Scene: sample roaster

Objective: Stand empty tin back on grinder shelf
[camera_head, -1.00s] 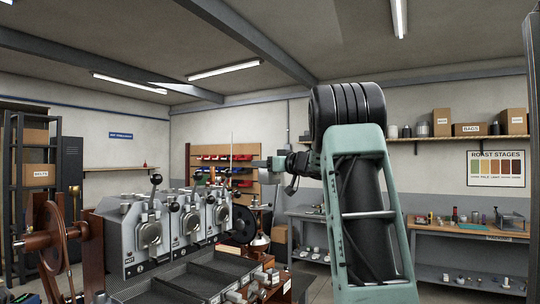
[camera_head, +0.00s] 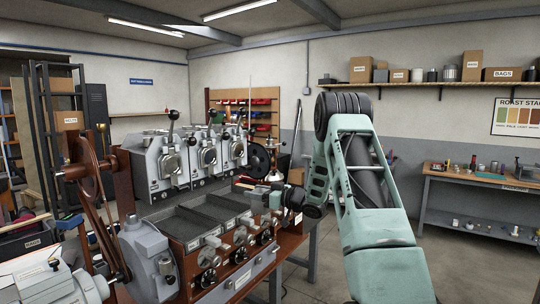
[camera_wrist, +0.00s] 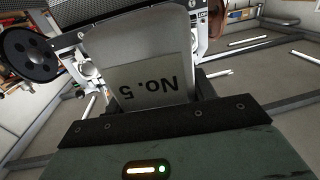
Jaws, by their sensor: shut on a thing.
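In the wrist view a grey metal tin (camera_wrist: 150,60) fills the upper middle, with "No. 5" on it upside down. My gripper (camera_wrist: 150,115) is shut on this tin. In the head view my gripper (camera_head: 262,196) is small, beside the right end of the dark trays of the sample roaster; the tin is hard to make out there. I cannot tell whether the tin is empty. A grey machine (camera_head: 62,284), perhaps the grinder, stands at the lower left, cut off by the frame. I cannot pick out its shelf for certain.
The three-barrel sample roaster (camera_head: 160,160) with open trays (camera_head: 175,222) and front knobs stands close to my arm.

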